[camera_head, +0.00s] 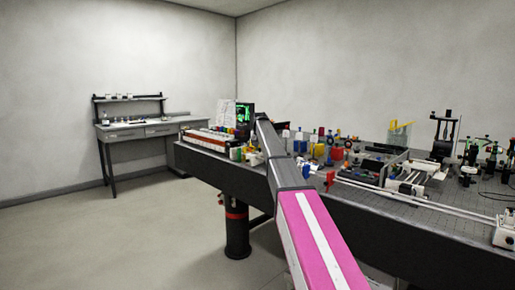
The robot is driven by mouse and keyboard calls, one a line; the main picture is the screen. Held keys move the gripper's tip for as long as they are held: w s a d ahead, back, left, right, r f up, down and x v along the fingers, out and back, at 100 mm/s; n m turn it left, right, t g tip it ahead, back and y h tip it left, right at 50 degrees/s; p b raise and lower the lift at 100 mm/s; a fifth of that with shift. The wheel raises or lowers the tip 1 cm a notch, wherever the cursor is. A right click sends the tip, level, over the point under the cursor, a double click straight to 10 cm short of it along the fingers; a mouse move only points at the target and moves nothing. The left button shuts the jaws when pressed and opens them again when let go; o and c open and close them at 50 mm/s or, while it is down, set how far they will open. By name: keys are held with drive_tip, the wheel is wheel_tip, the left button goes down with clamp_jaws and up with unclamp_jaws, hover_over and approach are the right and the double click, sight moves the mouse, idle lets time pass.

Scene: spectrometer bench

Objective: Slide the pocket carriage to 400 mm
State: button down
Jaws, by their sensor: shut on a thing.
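My arm reaches from the bottom of the head view up over the bench's front edge, and its far end is dark grey. I cannot make out my gripper; it seems hidden behind the arm or lost among the small items. A long pale rail (430,206) runs along the right front of the bench. I cannot tell which part is the pocket carriage, and no scale marks can be read.
The dark optical bench (400,230) is crowded with coloured mounts, a black stand (443,135) and a yellow clear holder (399,135). A screen with green marks (244,115) stands at the left end. A side desk (140,130) stands by the back wall. The left floor is clear.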

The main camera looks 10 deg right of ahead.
drive_tip(key=s+d, duration=0.8)
drive_tip(key=s, duration=0.3)
drive_tip(key=s+d, duration=0.8)
drive_tip(key=s, duration=0.3)
drive_tip(key=shift+s, duration=0.25)
drive_tip(key=shift+d, duration=0.1)
drive_tip(key=c, duration=1.1)
unclamp_jaws()
drive_tip(key=v, duration=1)
drive_tip(key=shift+r, duration=0.35)
drive_tip(key=shift+s, duration=0.2)
